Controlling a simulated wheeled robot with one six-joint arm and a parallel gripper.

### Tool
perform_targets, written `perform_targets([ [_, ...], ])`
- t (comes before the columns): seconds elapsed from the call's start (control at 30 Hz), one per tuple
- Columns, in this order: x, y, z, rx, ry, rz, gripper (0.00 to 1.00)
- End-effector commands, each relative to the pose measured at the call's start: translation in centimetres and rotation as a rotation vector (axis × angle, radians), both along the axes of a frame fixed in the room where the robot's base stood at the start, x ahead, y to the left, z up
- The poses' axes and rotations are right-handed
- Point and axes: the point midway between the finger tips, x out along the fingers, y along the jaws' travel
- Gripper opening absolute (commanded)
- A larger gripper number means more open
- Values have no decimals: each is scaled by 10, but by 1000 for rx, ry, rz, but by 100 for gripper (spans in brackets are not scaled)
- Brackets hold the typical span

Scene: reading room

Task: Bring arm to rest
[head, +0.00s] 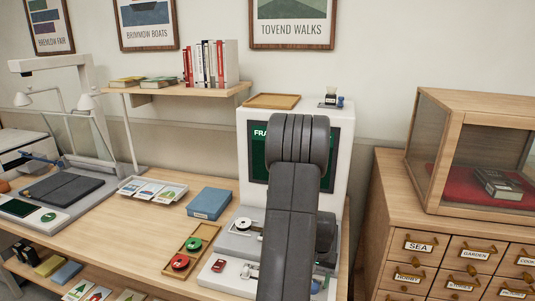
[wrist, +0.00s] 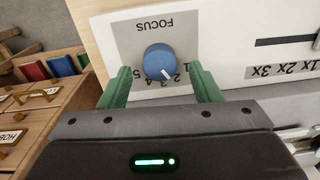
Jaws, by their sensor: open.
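My gripper (wrist: 160,88) shows in the wrist view with its two green fingers spread apart. It is open. A blue focus knob (wrist: 160,62) with a white pointer line stands between the fingers, with a gap visible on each side. The knob sits on a grey plate marked FOCUS and with numbers, on the white front of a machine (wrist: 225,40). In the head view my dark arm reaches over the white microfilm-reader-like machine (head: 343,125) and covers much of its screen and base. My gripper is hidden there.
A wooden desk (head: 120,238) holds a tray with red and green reels (head: 188,247), a blue box (head: 208,203) and a card tray (head: 153,190). A drawer cabinet (head: 393,180) with a glass case (head: 430,140) stands at the right. A shelf (head: 190,91) hangs behind.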

Motion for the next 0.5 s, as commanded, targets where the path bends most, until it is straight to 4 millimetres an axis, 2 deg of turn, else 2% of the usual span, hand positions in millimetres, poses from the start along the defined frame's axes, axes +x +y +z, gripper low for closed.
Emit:
perform_targets([
  [0.5, 0, -2, 92, -1, -4, -4, 57],
])
